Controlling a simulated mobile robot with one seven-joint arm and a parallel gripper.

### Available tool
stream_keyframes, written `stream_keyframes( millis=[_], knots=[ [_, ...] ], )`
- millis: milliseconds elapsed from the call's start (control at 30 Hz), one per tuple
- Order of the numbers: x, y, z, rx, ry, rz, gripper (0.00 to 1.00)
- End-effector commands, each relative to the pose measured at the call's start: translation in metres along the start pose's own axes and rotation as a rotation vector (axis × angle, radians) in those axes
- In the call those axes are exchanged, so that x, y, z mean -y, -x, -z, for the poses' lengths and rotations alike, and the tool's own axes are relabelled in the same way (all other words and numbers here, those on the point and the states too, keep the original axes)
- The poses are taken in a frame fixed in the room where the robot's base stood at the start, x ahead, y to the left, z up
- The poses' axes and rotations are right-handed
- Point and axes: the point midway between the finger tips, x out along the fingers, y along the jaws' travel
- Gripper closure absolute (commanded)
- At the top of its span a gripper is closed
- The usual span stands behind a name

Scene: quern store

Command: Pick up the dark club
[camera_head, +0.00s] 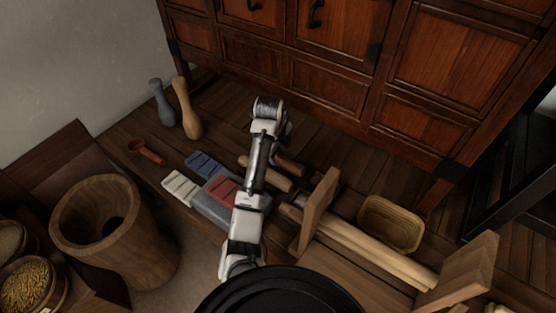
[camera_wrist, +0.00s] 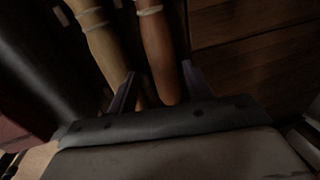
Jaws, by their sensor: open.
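The dark club (camera_head: 291,168), reddish brown, lies on the wooden floor beyond my arm in the head view, partly hidden by it. A lighter tan club (camera_head: 268,177) lies close to its left. In the wrist view, the dark club (camera_wrist: 157,48) runs down between the fingers of my gripper (camera_wrist: 159,88), nearer the right finger. The lighter club (camera_wrist: 100,38), with a pale band, runs beside it, and its lower end passes behind the left finger. My gripper is open. I cannot tell whether a finger touches either club. The fingers are hidden in the head view.
A wooden cabinet (camera_head: 320,88) stands close behind the clubs. A wooden rack with pale poles (camera_head: 365,240) and a basket (camera_head: 389,225) are at right. Folded cloths (camera_head: 203,165), a red tool (camera_head: 147,152), two upright pin shapes (camera_head: 186,112) and a large mortar (camera_head: 130,240) are at left.

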Motion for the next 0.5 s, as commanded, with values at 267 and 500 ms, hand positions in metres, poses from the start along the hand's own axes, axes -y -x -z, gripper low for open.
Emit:
stream_keyframes(
  millis=[267, 500],
  knots=[
    [0.002, -0.041, -0.003, -0.002, 0.001, -0.002, 0.5],
    [0.003, -0.05, -0.003, -0.001, 0.0, 0.0, 0.5]
  ],
)
